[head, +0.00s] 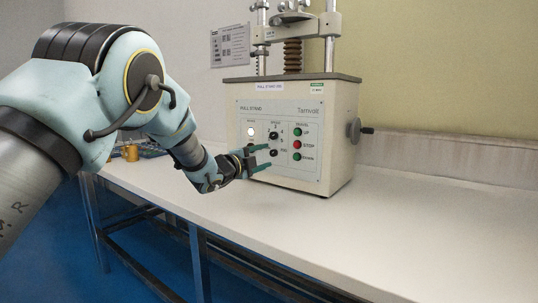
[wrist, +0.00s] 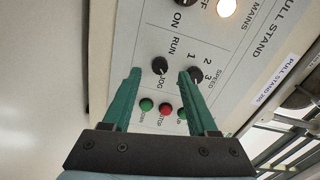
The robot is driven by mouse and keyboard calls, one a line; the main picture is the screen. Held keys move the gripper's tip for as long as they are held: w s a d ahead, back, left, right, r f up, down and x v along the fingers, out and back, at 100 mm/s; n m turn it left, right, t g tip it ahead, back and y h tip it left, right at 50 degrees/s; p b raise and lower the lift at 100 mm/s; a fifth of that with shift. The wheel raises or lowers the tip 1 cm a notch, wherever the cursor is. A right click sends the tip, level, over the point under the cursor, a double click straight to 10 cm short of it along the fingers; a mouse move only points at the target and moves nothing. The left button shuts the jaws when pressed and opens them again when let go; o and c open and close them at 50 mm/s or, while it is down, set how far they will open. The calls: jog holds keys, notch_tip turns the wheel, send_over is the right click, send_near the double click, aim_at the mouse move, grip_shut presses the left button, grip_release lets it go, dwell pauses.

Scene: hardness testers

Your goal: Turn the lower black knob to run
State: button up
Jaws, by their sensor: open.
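The tester's panel (head: 303,118) faces me, labelled PULL STAND. The lower black knob (head: 274,153) is on it, below the black speed knob (head: 274,135). In the wrist view the lower knob (wrist: 160,66) sits between the words RUN and JOG; its pale mark seems to lie on the JOG side. My gripper (head: 265,156) is open in front of the panel, its green fingers to either side of the lower knob in the picture. In the wrist view my gripper (wrist: 159,77) has its right fingertip overlapping the speed knob (wrist: 195,75). Whether either finger touches is unclear.
Green and red buttons (head: 297,145) stand in a column right of the knobs. A lit lamp (head: 251,131) is at upper left. A crank (head: 358,130) sticks out of the tester's right side. The white bench (head: 400,220) is clear in front and right.

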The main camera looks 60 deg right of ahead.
aim_at(272, 153)
jog(key=shift+s+d, duration=0.1)
jog(key=shift+d, duration=1.55)
grip_shut()
